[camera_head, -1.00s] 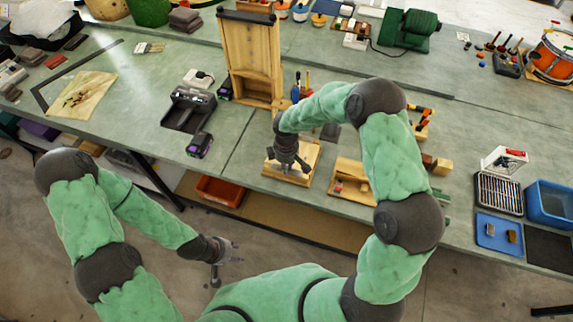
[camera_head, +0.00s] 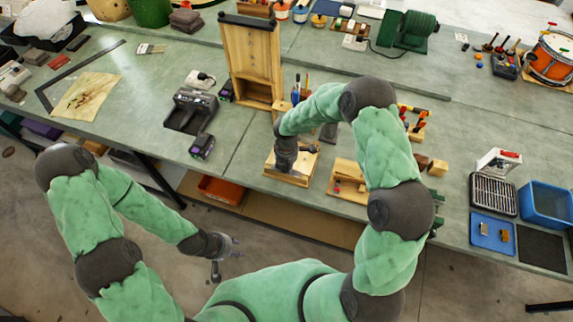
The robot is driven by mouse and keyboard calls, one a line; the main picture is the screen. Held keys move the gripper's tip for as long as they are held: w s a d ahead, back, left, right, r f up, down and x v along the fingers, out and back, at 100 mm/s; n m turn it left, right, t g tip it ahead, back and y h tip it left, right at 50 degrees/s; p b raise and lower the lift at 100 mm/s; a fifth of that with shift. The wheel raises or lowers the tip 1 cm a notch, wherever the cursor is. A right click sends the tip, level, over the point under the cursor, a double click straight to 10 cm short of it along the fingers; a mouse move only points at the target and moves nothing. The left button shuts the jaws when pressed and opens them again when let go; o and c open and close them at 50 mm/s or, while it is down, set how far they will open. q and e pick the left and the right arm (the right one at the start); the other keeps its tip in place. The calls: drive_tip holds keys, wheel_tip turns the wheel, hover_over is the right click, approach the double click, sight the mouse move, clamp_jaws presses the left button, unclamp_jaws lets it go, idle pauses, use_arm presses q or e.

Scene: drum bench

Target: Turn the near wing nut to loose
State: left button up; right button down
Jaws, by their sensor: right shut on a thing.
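A small wooden board fixture (camera_head: 300,180) sits near the front edge of the bench. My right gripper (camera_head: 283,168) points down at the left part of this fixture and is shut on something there. The near wing nut is not distinguishable; the gripper and wrist cover that spot. A small grey metal part (camera_head: 311,149) shows at the fixture's back right. My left gripper (camera_head: 228,258) hangs low in front of the bench, its fingers apart and empty.
A tall wooden frame (camera_head: 251,60) stands behind the fixture. A wooden tray (camera_head: 345,190) lies to the right, under my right arm. A black charger (camera_head: 190,112) and a battery (camera_head: 202,146) are to the left. An orange bin (camera_head: 221,190) sits below the bench.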

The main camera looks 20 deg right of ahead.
drive_tip(key=n+p, duration=0.1)
drive_tip(key=n, duration=0.1)
drive_tip(key=n+p, duration=0.1)
drive_tip(key=n, duration=0.1)
drive_tip(key=n+p, duration=0.1)
drive_tip(key=n, duration=0.1)
drive_tip(key=shift+w+r, duration=0.25)
drive_tip(key=shift+r, duration=0.05)
drive_tip(key=n+p, duration=0.2)
drive_tip(key=n, duration=0.3)
drive_tip(key=shift+f, duration=0.1)
drive_tip(key=shift+n, duration=0.4)
drive_tip(key=shift+s, duration=0.1)
drive_tip(key=c, duration=1.3)
unclamp_jaws()
drive_tip(key=shift+s+f, duration=0.1)
drive_tip(key=shift+s, duration=0.05)
wheel_tip(320, 180, up, 12)
